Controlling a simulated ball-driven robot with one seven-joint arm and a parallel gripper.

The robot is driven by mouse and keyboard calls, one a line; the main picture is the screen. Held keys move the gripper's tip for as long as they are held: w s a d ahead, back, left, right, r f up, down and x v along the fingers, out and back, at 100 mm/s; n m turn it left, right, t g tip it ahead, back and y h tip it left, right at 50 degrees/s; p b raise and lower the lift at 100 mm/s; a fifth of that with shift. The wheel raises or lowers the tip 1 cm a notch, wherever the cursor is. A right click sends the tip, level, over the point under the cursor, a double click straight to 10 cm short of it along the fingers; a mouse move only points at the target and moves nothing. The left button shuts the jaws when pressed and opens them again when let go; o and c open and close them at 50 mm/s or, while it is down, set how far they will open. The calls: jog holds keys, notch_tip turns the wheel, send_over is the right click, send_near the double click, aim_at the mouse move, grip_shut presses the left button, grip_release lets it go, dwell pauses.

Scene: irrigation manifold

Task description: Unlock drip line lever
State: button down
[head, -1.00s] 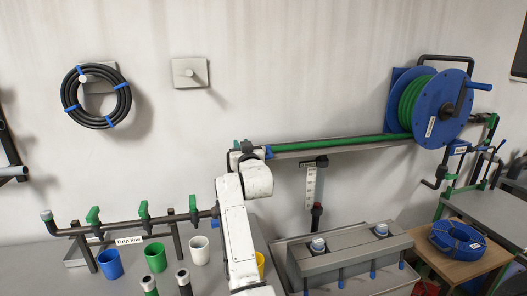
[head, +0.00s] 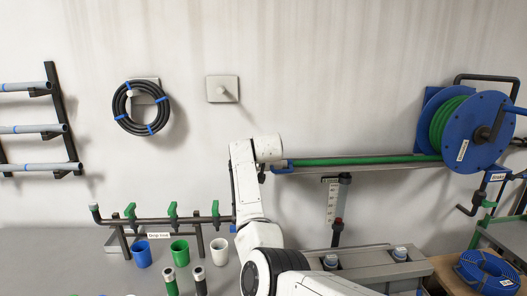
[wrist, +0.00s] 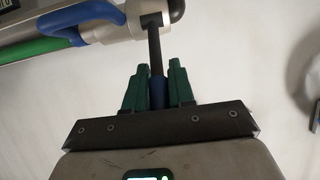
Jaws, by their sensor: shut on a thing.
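In the wrist view, the green fingertips of my gripper (wrist: 158,75) are shut on a lever with a dark stem (wrist: 154,42) and a blue lower part. The stem joins a grey rounded fitting (wrist: 128,18) at the top. In the head view, my arm's end covers this place, at the left end of the rail with the green hose; my fingers cannot be made out there. The manifold labelled "Drip line" (head: 158,235) stands to the left, with green valve handles (head: 172,210) pointing up.
Blue, green and white cups (head: 142,254) stand below the manifold. A blue hose reel (head: 475,130) is on the wall at right. A grey box with capped ports (head: 365,268) lies below the rail. A black hose coil (head: 128,118) hangs at upper left.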

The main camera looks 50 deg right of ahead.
jog(key=shift+w+r, duration=0.1)
jog(key=shift+r, duration=0.25)
jog(key=c, duration=1.3)
grip_release()
jog(key=shift+d, duration=0.1)
jog(key=shift+c, duration=0.2)
jog(key=o, duration=0.3)
jog(key=shift+d+f, duration=0.1)
jog(key=shift+f, duration=0.05)
jog(key=shift+s+a, duration=0.25)
jog(key=shift+a, duration=0.1)
jog(key=b+v, duration=0.2)
jog(key=v, duration=0.8)
jog(key=shift+b, duration=0.3)
jog(key=shift+d, duration=0.1)
